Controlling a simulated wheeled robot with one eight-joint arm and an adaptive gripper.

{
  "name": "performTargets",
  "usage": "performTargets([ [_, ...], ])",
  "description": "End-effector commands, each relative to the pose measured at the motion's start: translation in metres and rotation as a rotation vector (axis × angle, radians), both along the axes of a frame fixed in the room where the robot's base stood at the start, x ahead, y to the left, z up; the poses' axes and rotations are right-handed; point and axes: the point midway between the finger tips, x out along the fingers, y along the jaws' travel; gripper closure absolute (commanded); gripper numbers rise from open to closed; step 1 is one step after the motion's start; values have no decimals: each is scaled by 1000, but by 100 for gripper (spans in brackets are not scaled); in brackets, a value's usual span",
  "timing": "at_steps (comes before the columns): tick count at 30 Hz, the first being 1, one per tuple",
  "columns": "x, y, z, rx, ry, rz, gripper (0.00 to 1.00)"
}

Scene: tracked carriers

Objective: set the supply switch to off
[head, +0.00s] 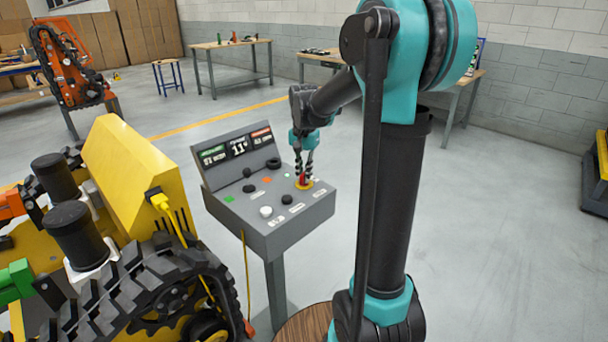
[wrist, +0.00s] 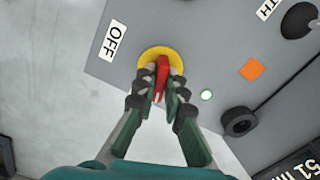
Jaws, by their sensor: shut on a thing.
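The supply switch is a red handle (wrist: 162,76) on a round yellow plate (wrist: 160,58), set in the grey panel of the console (head: 290,228). In the wrist view an OFF label (wrist: 115,41) sits to the left of the yellow plate, and a small lit white-green lamp (wrist: 207,95) sits to its right. My gripper (wrist: 158,95) is shut on the red handle, one finger on each side. In the head view my gripper (head: 304,178) comes down on the switch at the console's right side. The handle's far end points toward the yellow plate's upper part in the wrist view.
The console carries other knobs and buttons, among them a black knob (wrist: 239,121) and an orange square (wrist: 252,69). A yellow tracked carrier (head: 130,175) stands close on the left, with a yellow cable. Workbenches stand at the back.

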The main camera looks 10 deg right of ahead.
Motion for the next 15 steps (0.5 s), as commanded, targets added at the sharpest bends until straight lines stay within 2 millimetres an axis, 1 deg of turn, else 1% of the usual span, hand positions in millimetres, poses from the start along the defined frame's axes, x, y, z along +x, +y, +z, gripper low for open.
performTargets([
  [15, 0, 0, 0, 0, -1, 489, 100],
])
